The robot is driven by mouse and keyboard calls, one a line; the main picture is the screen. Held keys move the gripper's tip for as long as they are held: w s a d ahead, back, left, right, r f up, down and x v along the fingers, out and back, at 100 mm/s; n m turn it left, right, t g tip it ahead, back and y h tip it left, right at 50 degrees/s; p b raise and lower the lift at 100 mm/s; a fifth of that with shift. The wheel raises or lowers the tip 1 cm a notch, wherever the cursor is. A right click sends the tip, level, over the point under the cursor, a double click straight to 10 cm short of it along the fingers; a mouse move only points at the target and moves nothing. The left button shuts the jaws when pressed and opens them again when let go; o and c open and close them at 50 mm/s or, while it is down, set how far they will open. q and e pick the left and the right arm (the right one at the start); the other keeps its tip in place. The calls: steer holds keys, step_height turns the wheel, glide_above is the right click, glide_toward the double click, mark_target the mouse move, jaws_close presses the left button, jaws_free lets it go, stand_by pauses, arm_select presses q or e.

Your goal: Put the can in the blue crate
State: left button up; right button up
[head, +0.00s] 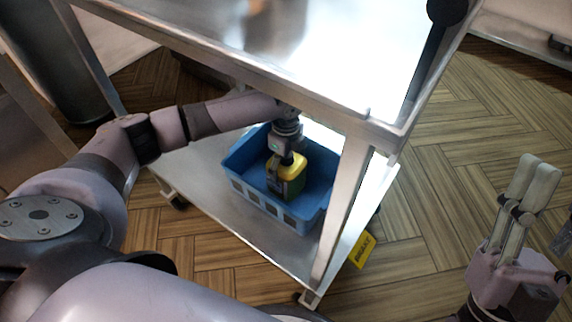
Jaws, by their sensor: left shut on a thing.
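The can (293,187), yellow on top with a dark green side, is in my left gripper (281,169). The gripper points down and is shut on it. The can is within the outline of the blue crate (240,158); I cannot tell whether it touches the crate's floor. The crate stands on the lower shelf of a metal cart, and the part of its inside that shows holds nothing else. My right gripper (529,190) is at the right, away from the cart, over the floor. Its fingers point up, close together; whether they are fully shut is unclear.
The cart's upper metal shelf (300,45) overhangs the crate, with a leg (345,205) in front right of it. The lower shelf (205,180) has bare room at the left. A yellow tag (362,251) hangs low by the cart. Wooden floor is clear at right.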

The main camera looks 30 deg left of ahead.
stand_by(0.3)
arm_select(q)
steer(key=o, duration=1.4)
steer(key=shift+c, duration=0.2)
steer(key=shift+r, duration=0.1)
